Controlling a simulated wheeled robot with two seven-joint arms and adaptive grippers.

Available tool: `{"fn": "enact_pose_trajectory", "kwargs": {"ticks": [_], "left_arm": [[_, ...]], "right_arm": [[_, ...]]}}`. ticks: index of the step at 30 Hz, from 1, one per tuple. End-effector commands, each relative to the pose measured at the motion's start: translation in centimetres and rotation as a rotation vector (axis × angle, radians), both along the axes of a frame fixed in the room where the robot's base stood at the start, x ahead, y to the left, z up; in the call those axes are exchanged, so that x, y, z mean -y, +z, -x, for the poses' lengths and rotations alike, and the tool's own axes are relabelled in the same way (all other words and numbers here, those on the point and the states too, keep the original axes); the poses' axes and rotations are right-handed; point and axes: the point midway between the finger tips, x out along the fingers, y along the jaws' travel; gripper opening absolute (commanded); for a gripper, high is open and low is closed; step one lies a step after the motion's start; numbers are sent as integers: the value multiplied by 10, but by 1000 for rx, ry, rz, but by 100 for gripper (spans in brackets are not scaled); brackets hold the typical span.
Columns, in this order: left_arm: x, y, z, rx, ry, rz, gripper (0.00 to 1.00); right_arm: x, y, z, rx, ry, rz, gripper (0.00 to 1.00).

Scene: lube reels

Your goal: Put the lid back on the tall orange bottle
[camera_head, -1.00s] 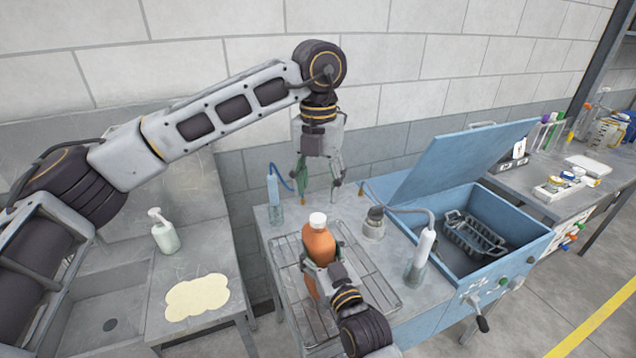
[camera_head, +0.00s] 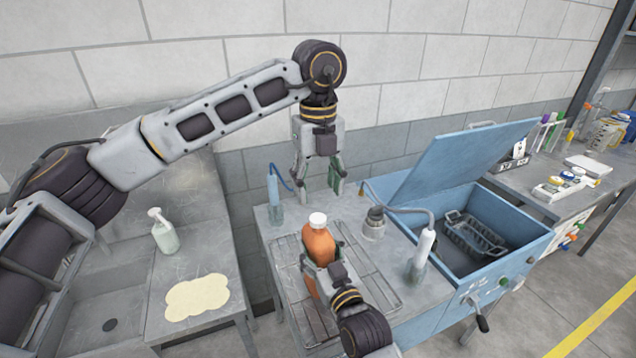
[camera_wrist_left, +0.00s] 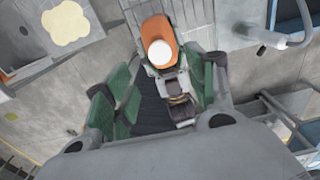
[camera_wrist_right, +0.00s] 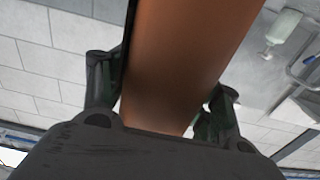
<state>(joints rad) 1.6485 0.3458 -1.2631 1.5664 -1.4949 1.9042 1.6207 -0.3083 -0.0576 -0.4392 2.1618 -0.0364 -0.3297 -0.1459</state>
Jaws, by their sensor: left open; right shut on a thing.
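The tall orange bottle (camera_head: 319,243) stands upright over the wire rack, with a white lid (camera_head: 318,220) on its top. My right gripper (camera_head: 322,262) is shut around the bottle's body; in the right wrist view the bottle (camera_wrist_right: 185,65) fills the space between the fingers. My left gripper (camera_head: 319,183) points down, open and empty, above and behind the bottle in the head view. In the left wrist view the white lid (camera_wrist_left: 160,53) shows between and beyond the open green-padded fingers. Whether the lid is screwed tight cannot be seen.
A wire rack (camera_head: 375,282) lies on the metal bench. A clear bottle with blue tube (camera_head: 274,200), a grey-topped jar (camera_head: 375,222) and a wash bottle (camera_head: 422,255) stand around it. A blue open-lidded bath (camera_head: 515,245) is right. A white pump bottle (camera_head: 164,235) stands left.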

Motion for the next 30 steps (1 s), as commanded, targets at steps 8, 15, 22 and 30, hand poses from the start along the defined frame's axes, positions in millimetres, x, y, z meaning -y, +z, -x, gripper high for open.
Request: {"fn": "enact_pose_trajectory", "kwargs": {"ticks": [8,15,22,30], "left_arm": [[0,0,0,0,19,0,56],[0,-1,0,0,18,0,56],[0,-11,0,-1,18,-1,56],[0,-38,0,-1,17,-1,56]], "right_arm": [[0,0,0,1,0,1,0],[0,0,0,1,0,1,0],[0,0,0,1,0,1,0],[0,0,0,1,0,0,0]]}}
